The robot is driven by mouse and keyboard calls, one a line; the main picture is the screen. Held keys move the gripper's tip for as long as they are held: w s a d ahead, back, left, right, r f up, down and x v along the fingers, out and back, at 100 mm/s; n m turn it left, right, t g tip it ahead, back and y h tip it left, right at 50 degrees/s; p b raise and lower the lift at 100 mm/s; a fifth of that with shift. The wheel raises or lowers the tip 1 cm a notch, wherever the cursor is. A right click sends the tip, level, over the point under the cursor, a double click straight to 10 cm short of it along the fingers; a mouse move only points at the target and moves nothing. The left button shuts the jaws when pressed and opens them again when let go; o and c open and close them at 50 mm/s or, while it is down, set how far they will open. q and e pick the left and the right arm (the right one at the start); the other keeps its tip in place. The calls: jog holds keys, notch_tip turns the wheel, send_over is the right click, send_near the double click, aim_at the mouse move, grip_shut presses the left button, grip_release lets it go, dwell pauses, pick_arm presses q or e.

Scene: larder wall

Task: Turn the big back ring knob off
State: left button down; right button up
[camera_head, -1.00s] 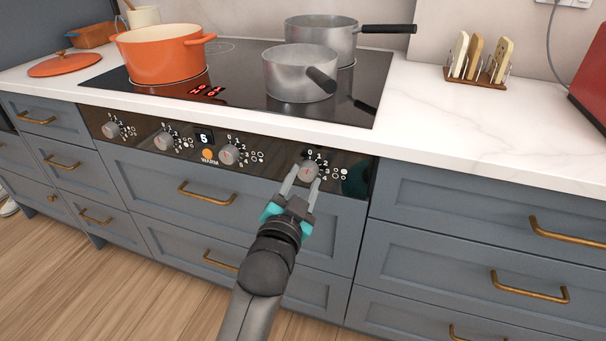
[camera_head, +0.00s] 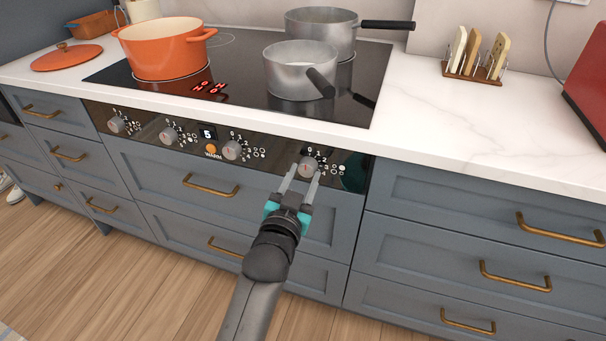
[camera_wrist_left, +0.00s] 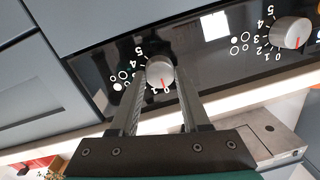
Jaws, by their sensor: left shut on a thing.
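The rightmost knob (camera_head: 308,167) on the cooker's front panel is round and grey, with numbers and a group of small circles beside it. My left gripper (camera_head: 303,176) has its two fingers on either side of this knob and is shut on it. In the left wrist view the knob (camera_wrist_left: 160,71) sits between the fingertips. Its red mark points down in that picture, close to the 0. My right gripper is not in view.
Three other knobs (camera_head: 232,150) and a small display (camera_head: 208,132) share the black panel. Above stand an orange pot (camera_head: 165,55), a grey saucepan (camera_head: 298,75) and another saucepan (camera_head: 318,30) on the black hob (camera_head: 235,95). Drawers with brass handles (camera_head: 209,188) lie below.

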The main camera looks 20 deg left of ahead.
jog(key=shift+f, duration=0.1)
pick_arm(q)
jog(key=shift+c, duration=1.9)
grip_release()
